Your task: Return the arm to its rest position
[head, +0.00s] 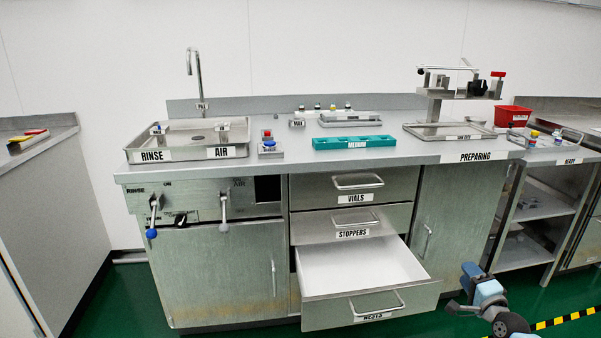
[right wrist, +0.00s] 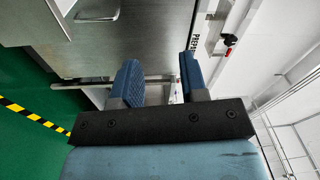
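My right gripper (head: 462,303) is at the lower right in the head view, in front of the cabinet and to the right of the open bottom drawer (head: 362,272). In the right wrist view its two blue ridged fingers (right wrist: 160,82) stand apart with nothing between them. The gripper touches nothing that I can see. My left gripper does not show in either view.
The bottom drawer sticks out of the cabinet and looks empty. The stoppers drawer (head: 352,224) and vials drawer (head: 350,187) are above it. The steel worktop (head: 290,158) carries a sink, a teal tray (head: 347,142) and a stand. Green floor (head: 130,300) lies in front.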

